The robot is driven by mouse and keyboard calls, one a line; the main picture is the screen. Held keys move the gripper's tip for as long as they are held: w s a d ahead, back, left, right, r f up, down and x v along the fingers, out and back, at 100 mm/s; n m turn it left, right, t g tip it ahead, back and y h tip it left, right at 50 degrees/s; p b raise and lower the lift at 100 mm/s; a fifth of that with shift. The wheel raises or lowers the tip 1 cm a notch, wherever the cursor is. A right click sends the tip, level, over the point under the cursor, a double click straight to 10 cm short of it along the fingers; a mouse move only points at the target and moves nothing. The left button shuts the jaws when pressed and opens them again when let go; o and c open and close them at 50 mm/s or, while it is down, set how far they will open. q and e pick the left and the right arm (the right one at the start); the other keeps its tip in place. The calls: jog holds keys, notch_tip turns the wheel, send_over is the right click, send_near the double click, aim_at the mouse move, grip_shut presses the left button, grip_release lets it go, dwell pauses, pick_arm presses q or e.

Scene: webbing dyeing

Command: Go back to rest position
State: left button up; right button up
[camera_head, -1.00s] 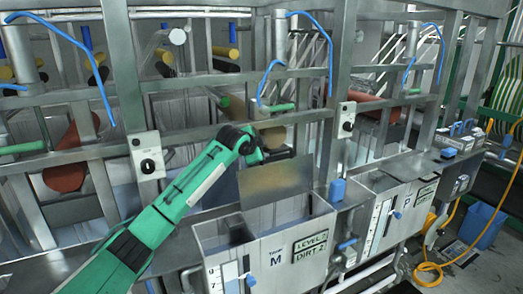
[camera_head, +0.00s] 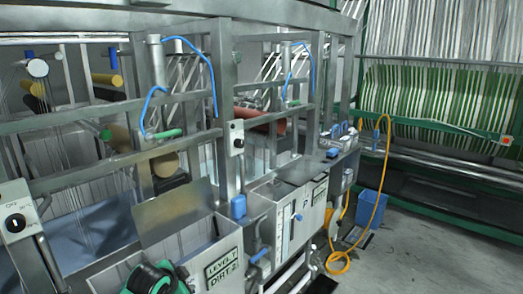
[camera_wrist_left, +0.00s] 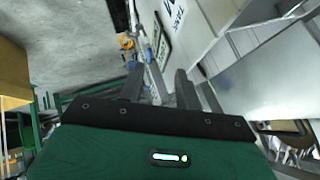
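My left arm's green and black end (camera_head: 155,279) shows at the bottom edge of the head view, in front of the open steel tank marked "LEVEL ? DIRT 2" (camera_head: 193,266). Its fingers cannot be made out there. In the left wrist view the dark fingers of my left gripper (camera_wrist_left: 170,84) stand apart with a gap between them, and nothing shows held. The tank's pale wall with lettering is beyond the fingers. My right gripper is in neither view.
A steel frame with rollers and blue hoses (camera_head: 187,42) runs along the left. A second tank (camera_head: 287,222) stands beyond. A yellow hose (camera_head: 373,195) and a blue bin (camera_head: 369,206) are on the floor.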

pick_arm(q)
jog(key=s+d+f+n+g, duration=0.15)
jog(key=s+f, duration=0.25)
jog(key=s, duration=0.5)
jog(key=s+d+f+n+g, duration=0.1)
jog(key=s+f+n, duration=0.1)
jog(key=s+f, duration=0.5)
jog(key=s+a+r+n+g+y, duration=0.1)
jog(key=s+a+n, duration=0.1)
jog(key=s, duration=1)
jog(key=s+a+n+g+y, duration=0.1)
jog(key=s+n+g, duration=0.15)
jog(key=s, duration=0.85)
notch_tip(320, 180, down, 31)
jog(key=s, duration=0.1)
jog(key=s+a+f, duration=0.1)
jog(key=s+f, duration=0.8)
jog(key=s+a+f+g, duration=0.1)
jog(key=s+a+f, duration=0.1)
jog(key=s+f, duration=0.8)
jog(key=shift+s+a+f+g, duration=0.15)
jog(key=shift+a+f+g, duration=0.05)
jog(key=shift+a+g, duration=0.1)
